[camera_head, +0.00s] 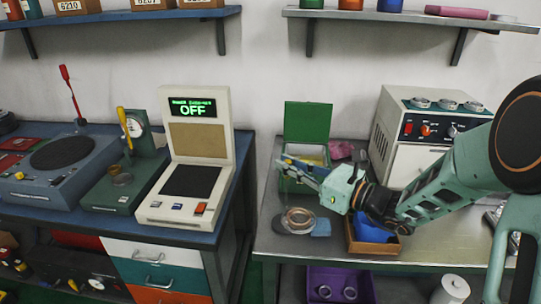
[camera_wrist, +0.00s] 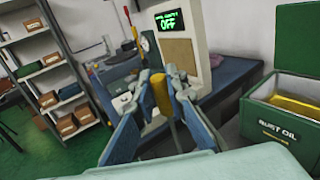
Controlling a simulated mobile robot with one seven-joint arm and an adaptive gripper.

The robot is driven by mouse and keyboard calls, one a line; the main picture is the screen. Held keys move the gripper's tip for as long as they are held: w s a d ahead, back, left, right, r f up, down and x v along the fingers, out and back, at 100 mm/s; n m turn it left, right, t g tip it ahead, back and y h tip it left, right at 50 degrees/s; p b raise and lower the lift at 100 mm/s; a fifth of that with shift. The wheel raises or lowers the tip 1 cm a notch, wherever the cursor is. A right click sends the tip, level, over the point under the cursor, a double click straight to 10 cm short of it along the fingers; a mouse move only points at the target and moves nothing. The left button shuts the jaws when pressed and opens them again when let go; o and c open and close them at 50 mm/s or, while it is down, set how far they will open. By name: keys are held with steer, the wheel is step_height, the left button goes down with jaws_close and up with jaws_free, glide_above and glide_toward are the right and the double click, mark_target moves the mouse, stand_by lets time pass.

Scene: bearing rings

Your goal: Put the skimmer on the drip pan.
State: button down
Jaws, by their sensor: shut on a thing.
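My gripper (camera_head: 290,162) is shut on a yellow handle, which looks like the skimmer's (camera_wrist: 162,94). In the wrist view the handle stands between the two blue fingers; the rest of the skimmer is hidden or too small to make out. My gripper is above the near left side of the open green rust oil box (camera_head: 307,124). A shallow grey round dish (camera_head: 279,226), which looks like the drip pan, lies on the metal table below my gripper and apart from it. Copper-coloured and grey rings show at the dish.
A blue cloth (camera_head: 320,228) lies right of the dish, by a brown tray (camera_head: 388,249) with blue content under my arm. A white oven-like machine (camera_head: 400,145) stands behind. A gap separates this table from the blue bench (camera_head: 240,165) with its OFF display (camera_head: 193,108).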

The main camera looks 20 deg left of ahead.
steer(key=d+f+m+t+h, duration=0.1)
steer(key=d+f, duration=0.4)
steer(key=d, duration=1.2)
steer(key=d+f+m+t+h, duration=0.1)
steer(key=d+f+m+t, duration=0.2)
steer(key=d, duration=1.5)
step_height(320, 180, down, 2)
steer(key=shift+s+f+t+h, duration=0.15)
steer(key=shift+s+t+h, duration=0.25)
steer(key=shift+t, duration=0.7)
